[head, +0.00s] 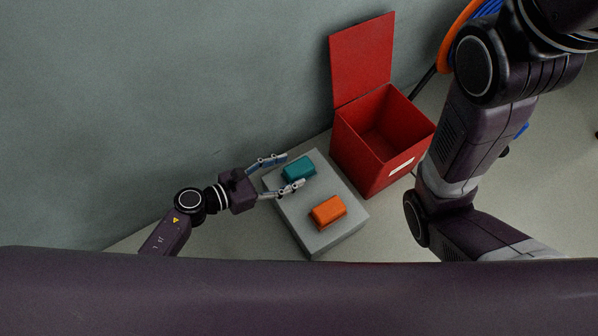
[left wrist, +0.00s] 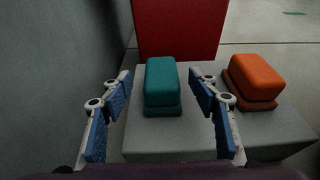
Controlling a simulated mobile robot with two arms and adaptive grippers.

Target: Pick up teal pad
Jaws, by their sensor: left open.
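The teal pad (head: 298,169) lies on the grey block (head: 318,242), toward its back left. It also shows in the left wrist view (left wrist: 164,86), ahead of and between my open fingers. My left gripper (head: 296,170) is open, with its fingertips on either side of the pad's near end in the head view. In the left wrist view, my left gripper (left wrist: 160,82) shows a gap between each finger and the pad. My right arm is at the right of the head view, but its gripper is out of view.
An orange pad (head: 328,211) lies on the same block, to the right of the teal one. A red box (head: 370,165) with its lid open stands behind the block. A grey wall (head: 150,100) runs along the left and back.

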